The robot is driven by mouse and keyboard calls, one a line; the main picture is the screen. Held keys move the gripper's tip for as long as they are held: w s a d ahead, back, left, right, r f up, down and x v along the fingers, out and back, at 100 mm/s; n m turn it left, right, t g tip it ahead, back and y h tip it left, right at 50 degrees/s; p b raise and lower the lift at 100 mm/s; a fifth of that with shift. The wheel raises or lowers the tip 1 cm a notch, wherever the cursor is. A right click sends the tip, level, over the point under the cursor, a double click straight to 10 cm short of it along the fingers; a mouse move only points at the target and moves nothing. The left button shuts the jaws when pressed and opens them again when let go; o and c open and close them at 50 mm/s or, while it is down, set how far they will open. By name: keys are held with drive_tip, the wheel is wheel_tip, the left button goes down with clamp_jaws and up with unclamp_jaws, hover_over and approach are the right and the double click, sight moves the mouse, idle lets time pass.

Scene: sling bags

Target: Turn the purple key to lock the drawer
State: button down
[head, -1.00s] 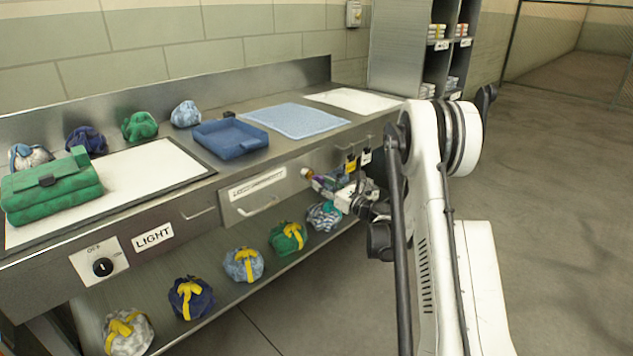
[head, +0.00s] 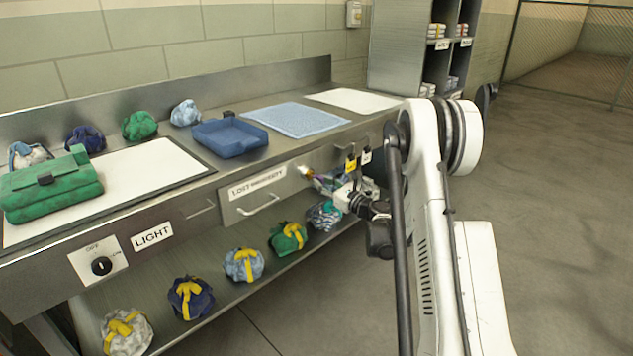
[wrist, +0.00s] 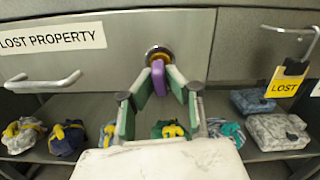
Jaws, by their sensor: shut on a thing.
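The purple key (wrist: 158,76) sits in the round brass lock (wrist: 158,53) on the metal front, to the right of the LOST PROPERTY label in the wrist view. My gripper (wrist: 160,80) is shut on the key, a finger on either side of its purple head. The key's head is upright, its long side near vertical. The LOST PROPERTY drawer (head: 232,212) looks closed, with a bar handle (head: 259,206). In the head view my gripper (head: 322,182) is at the lock and largely hides the key.
Several tied bags sit on the lower shelf (head: 215,295) beneath.

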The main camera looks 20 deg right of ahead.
drive_tip(key=shift+n+b, duration=0.3)
drive_tip(key=shift+n, duration=0.9)
drive_tip(key=shift+n+b, duration=0.7)
drive_tip(key=shift+n, duration=1.2)
drive_tip(key=shift+f+n+b, duration=0.1)
drive_tip(key=shift+n+b, duration=0.35)
drive_tip(key=shift+n, duration=1.45)
drive_tip(key=shift+n+b, duration=0.7)
drive_tip(key=shift+n, duration=1.2)
